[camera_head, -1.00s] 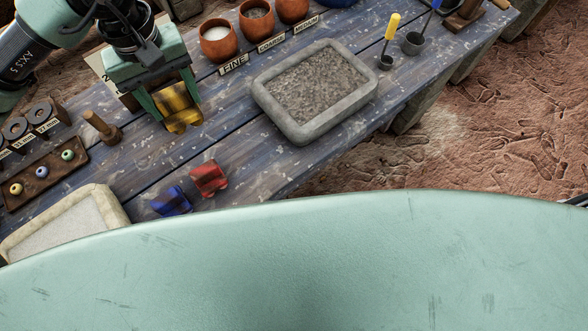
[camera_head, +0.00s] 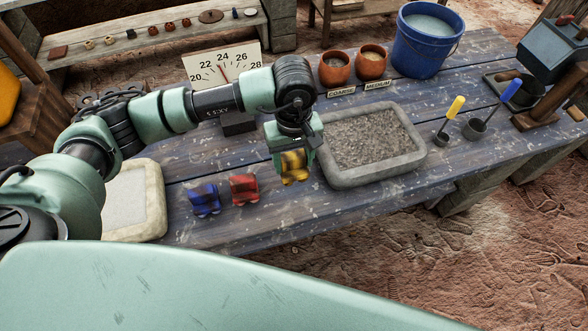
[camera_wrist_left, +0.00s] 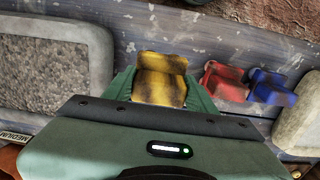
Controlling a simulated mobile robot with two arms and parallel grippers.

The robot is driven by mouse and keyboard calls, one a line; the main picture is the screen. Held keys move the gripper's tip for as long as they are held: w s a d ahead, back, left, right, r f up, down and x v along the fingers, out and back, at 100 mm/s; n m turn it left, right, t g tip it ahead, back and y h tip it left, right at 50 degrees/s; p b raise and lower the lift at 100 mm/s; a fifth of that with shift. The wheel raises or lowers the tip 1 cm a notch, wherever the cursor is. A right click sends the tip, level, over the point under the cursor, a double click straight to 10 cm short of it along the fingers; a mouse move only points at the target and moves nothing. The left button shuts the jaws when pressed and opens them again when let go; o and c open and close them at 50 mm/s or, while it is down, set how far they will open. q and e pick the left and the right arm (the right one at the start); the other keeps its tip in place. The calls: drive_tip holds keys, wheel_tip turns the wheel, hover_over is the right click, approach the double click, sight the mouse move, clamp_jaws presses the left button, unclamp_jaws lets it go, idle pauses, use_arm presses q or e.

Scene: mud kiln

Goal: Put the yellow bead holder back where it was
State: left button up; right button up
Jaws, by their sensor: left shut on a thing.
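My left gripper (camera_head: 291,160) is shut on the yellow bead holder (camera_head: 293,168), a yellow piece with dark smudges. It appears to be held above the blue table, beside the left edge of the grey stone tray. In the left wrist view the yellow bead holder (camera_wrist_left: 161,80) sits between the green fingers. A red bead holder (camera_head: 244,189) stands on the table to its left, and a blue bead holder (camera_head: 205,200) stands left of the red one. Both also show right of the gripper in the left wrist view. My right gripper is not in view.
The grey stone tray (camera_head: 346,180) of gravel lies right of the gripper. A pale tray (camera_head: 151,203) lies left of the blue holder. Clay pots (camera_head: 334,68), a blue bucket (camera_head: 427,40) and a dial board (camera_head: 222,70) stand behind. Bare table lies around the red holder.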

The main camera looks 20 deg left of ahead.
sight(294, 173)
use_arm(q)
drive_tip(key=shift+f, duration=0.9)
wheel_tip(294, 173, down, 4)
drive_tip(key=shift+r+p, duration=0.1)
drive_tip(key=shift+p, duration=0.5)
drive_tip(key=shift+f, duration=0.35)
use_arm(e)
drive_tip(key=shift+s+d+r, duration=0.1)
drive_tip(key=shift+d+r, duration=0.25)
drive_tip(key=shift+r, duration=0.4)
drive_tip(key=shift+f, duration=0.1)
use_arm(q)
drive_tip(key=shift+f+b, duration=0.2)
drive_tip(key=shift+b, duration=0.1)
drive_tip(key=o, duration=1.2)
drive_tip(key=shift+r, duration=0.1)
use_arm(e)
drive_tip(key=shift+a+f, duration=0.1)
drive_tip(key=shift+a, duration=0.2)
